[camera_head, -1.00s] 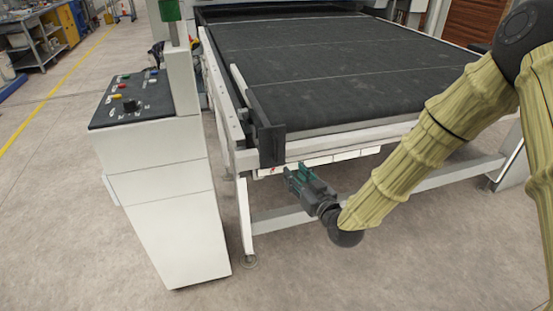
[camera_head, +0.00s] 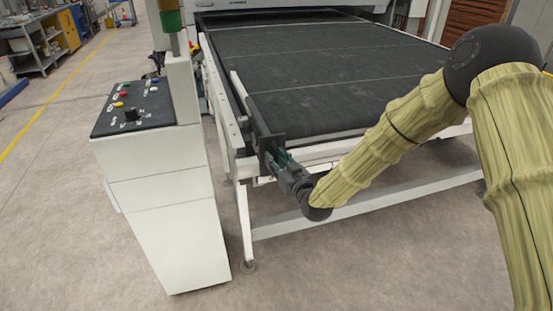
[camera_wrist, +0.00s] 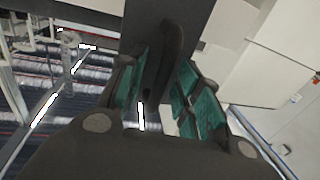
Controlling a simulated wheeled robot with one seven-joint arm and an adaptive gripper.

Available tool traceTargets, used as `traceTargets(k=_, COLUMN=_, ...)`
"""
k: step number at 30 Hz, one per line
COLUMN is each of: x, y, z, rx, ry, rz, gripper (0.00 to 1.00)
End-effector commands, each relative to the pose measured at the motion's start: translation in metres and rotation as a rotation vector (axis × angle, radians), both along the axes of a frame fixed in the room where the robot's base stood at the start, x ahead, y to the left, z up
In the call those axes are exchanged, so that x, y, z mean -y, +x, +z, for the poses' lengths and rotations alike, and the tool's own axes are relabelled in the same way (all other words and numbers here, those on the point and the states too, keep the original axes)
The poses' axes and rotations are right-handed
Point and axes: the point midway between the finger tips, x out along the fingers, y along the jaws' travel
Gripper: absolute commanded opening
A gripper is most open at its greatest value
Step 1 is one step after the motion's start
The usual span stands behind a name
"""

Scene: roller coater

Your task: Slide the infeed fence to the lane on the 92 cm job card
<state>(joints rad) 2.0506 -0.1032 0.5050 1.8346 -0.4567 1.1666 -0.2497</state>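My gripper (camera_head: 278,160) is at this front end. In the wrist view its teal-padded fingers (camera_wrist: 160,92) are apart, on either side of a dark curved handle (camera_wrist: 172,45) standing out from the grey end plate. A gap shows between the left finger and the handle; contact on the right cannot be told. No readable 92 cm job card shows.
The white control console (camera_head: 165,215) with its button panel stands close to the left of the fence. The conveyor's white front rail (camera_head: 335,147) runs right from the fence. The black bed (camera_head: 320,75) is clear. The floor in front is free.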

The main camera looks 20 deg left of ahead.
Motion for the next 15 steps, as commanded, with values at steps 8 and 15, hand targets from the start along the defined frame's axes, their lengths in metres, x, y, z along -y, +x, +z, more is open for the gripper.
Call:
traceTargets(k=8, x=-0.0016, y=0.0014, z=-0.0002, rx=0.000, ry=0.000, rz=0.000, gripper=0.34)
traceTargets(k=15, x=-0.0013, y=0.0013, z=-0.0002, rx=0.000, ry=0.000, rz=0.000, gripper=0.00)
